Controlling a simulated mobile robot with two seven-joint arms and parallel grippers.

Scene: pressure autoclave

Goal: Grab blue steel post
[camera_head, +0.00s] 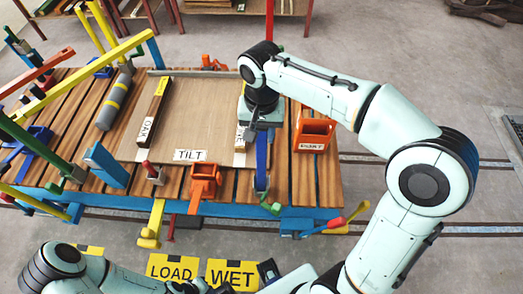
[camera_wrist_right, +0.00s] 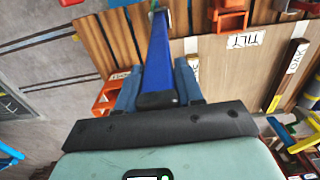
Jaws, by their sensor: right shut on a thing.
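The blue steel post (camera_head: 262,158) stands at the right part of the slatted wooden table, in front of the black wrist of my right arm. My right gripper (camera_head: 262,126) comes down over its upper end. In the right wrist view the blue post (camera_wrist_right: 160,60) runs between the two blue-grey fingers of the right gripper (camera_wrist_right: 158,88), which are shut on it. The post's far end reaches down toward the table slats.
A wooden panel (camera_head: 195,118) labelled TILT lies left of the post, with an OAK bar (camera_head: 154,112) on it. An orange PORT bracket (camera_head: 314,132) is close on the right. An orange clamp (camera_head: 205,180) stands in front. Coloured bars crowd the left side.

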